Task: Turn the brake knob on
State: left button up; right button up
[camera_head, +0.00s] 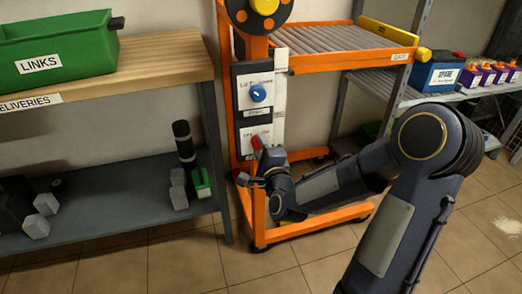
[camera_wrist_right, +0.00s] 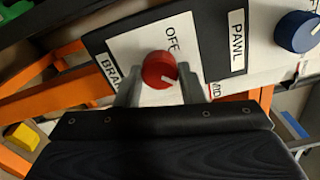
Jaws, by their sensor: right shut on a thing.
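The red brake knob (camera_wrist_right: 160,68) is on a white plate reading "OFF", with a partly hidden "BRA..." label (camera_wrist_right: 112,72). A white mark on the knob points to the lower right in the wrist view. My right gripper (camera_wrist_right: 160,82) is shut on it, with one grey finger on each side. In the head view the red knob (camera_head: 257,143) shows at the low panel, with my right gripper (camera_head: 262,166) just below it. The "ON" wording cannot be read. My left gripper is not identifiable in either view.
A blue knob (camera_head: 258,93) sits above on the panel, labelled "PAWL" (camera_wrist_right: 237,37) in the wrist view. An orange roller cart (camera_head: 330,40) surrounds the panel.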

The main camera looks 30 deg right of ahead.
dwell(0.4)
jog(key=o, duration=1)
jog(key=p+v, duration=0.1)
jog(key=v, duration=0.6)
jog(key=shift+s+a, duration=0.1)
jog(key=shift+s, duration=0.3)
